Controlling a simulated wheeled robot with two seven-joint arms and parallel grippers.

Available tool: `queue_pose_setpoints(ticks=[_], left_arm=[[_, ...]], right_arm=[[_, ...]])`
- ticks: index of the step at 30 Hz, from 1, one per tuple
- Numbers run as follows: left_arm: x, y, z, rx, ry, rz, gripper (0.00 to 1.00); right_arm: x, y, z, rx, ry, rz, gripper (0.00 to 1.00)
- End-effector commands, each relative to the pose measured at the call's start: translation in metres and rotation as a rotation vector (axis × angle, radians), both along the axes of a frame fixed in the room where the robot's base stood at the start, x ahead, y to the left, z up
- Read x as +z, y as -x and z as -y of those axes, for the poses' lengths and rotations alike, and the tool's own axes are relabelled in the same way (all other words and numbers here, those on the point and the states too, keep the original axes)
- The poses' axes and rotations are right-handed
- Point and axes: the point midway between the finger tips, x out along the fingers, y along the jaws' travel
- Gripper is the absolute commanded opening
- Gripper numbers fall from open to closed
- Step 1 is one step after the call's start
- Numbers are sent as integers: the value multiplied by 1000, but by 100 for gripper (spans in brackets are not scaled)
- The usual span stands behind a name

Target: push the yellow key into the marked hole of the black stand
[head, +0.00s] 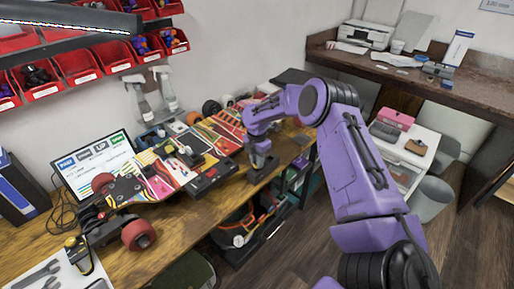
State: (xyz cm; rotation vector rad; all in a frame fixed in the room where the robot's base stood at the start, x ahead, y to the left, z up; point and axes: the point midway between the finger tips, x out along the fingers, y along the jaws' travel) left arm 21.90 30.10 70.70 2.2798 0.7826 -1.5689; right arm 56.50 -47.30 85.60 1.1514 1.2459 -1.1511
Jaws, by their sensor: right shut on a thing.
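My right gripper (261,168) points down at the front edge of the wooden bench, right of the skateboard decks. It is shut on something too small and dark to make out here. I cannot make out the yellow key in this view. A low black block (212,180) lies at the bench's front edge, just left of the gripper; it may be the black stand. Its marked hole cannot be made out. My left gripper is not in view.
Colourful skateboard decks (165,172) and a board with red wheels (139,235) crowd the wooden bench (190,222). A screen (95,165) stands behind them. Red bins (80,68) hang on the wall. A side counter (400,72) and white drawer unit (412,150) are at right.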

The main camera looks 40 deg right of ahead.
Motion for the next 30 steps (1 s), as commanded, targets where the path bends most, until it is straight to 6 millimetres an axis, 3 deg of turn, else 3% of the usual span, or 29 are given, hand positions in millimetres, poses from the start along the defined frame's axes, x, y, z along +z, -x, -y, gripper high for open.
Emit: queue_pose_setpoints(ticks=[30], left_arm=[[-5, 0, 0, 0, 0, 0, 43]], right_arm=[[-9, 0, 0, 0, 0, 0, 0]])
